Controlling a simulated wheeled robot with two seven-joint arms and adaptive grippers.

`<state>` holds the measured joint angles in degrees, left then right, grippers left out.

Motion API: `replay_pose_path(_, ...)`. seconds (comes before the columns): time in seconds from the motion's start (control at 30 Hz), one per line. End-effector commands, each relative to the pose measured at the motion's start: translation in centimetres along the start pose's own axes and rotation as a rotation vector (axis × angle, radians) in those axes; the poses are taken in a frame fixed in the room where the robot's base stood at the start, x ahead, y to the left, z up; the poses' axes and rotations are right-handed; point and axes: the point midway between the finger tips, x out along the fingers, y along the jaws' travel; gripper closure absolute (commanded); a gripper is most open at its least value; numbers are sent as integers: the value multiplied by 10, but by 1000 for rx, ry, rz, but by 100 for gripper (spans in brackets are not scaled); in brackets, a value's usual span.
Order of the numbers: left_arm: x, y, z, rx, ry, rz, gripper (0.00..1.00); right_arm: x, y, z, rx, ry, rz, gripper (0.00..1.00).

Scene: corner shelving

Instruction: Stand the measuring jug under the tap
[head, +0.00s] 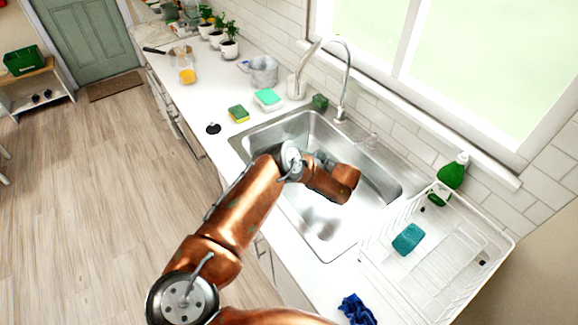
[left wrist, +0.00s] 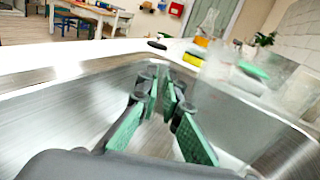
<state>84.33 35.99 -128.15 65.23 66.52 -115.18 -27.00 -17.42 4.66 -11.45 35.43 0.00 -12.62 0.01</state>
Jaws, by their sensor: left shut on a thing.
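A clear greyish vessel (head: 264,71), which looks like a measuring jug, stands on the counter beyond the sink's far-left corner. The curved metal tap (head: 346,75) rises behind the sink (head: 327,247). My left arm reaches over the sink, and its wrist hides most of the gripper in the head view. In the left wrist view my left gripper (left wrist: 163,80) has its green-padded fingers close together, low over the sink. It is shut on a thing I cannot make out. My right gripper is out of view.
A yellow-green sponge (head: 239,114), a teal-topped box (head: 268,97) and a white cup (head: 296,87) stand left of the tap. A white dish rack (head: 440,285) with a teal item (head: 408,239) is right of the sink. A green bottle (head: 452,172) stands behind it.

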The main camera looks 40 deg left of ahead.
Motion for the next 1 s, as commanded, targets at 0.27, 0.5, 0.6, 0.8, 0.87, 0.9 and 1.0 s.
replay_pose_path(0.27,0,2,-38,2,-1,0,100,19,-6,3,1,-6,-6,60)
replay_pose_path(0.5,0,3,-77,3,-1,1,100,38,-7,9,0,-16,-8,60)
replay_pose_path(0.6,0,3,-78,1,0,0,100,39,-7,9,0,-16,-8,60)
replay_pose_path(0.8,0,4,-77,3,2,0,90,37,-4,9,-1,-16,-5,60)
replay_pose_path(0.87,0,4,-77,3,2,0,86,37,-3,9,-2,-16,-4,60)
replay_pose_path(0.9,0,4,-77,3,1,0,83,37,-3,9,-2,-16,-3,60)
replay_pose_path(1.0,0,4,-76,3,1,0,76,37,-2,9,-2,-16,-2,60)
